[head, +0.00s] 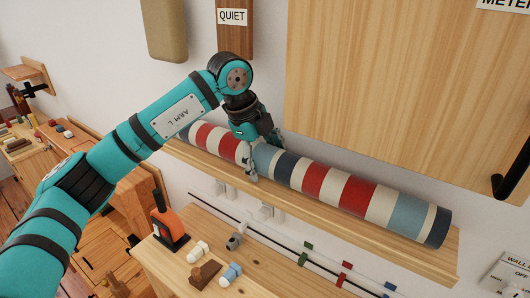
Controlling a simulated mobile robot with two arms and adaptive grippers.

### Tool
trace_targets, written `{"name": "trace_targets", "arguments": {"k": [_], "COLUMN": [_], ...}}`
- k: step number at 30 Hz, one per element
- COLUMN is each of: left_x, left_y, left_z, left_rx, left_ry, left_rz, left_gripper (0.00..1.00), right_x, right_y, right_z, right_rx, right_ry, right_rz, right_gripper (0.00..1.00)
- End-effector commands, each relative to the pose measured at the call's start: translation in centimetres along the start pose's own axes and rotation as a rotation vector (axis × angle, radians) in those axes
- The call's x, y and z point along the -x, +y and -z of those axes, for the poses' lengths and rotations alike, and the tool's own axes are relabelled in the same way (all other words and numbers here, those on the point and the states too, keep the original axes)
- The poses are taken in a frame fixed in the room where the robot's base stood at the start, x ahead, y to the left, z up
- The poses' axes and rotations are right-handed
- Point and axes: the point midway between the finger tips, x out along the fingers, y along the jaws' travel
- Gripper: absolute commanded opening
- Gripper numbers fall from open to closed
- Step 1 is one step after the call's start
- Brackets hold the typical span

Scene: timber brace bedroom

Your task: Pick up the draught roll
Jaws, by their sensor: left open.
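The draught roll (314,181) is a long striped cylinder in red, cream, light blue and dark blue. It lies along a wooden wall shelf (302,209), its dark blue end toward the lower right. My left gripper (265,163) points down at the roll, left of its middle, with its fingers on either side of it. The jaws are open. I cannot tell whether the fingers touch the roll. The roll's far left part is partly hidden by my left arm. My right gripper is not in view.
A wooden panel (400,80) with a black handle is on the wall above the shelf. A "QUIET" sign (232,16) hangs above my arm. Below the shelf, a counter (222,270) holds an orange tool (169,228) and small items. A wooden bench stands at left.

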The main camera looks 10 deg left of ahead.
Motion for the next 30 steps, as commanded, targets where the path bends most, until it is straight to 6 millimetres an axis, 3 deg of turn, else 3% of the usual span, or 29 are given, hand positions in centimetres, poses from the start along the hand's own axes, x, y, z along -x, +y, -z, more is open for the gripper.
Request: {"name": "trace_targets", "arguments": {"k": [7, 23, 30], "left_x": [-0.18, -0.23, 0.00], "left_y": [-0.01, 0.04, -0.09], "left_z": [0.01, -0.03, 0.00], "left_rx": [-0.001, 0.000, 0.001], "left_ry": [0.000, -0.001, 0.000], "left_rz": [0.001, -0.001, 0.005], "left_gripper": [0.80, 0.11, 0.10], "right_x": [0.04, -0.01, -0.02], "right_y": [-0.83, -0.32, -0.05], "right_z": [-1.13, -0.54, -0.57], "right_rx": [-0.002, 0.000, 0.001], "right_ry": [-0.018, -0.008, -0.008], "right_rz": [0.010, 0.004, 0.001], "right_gripper": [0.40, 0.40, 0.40]}}
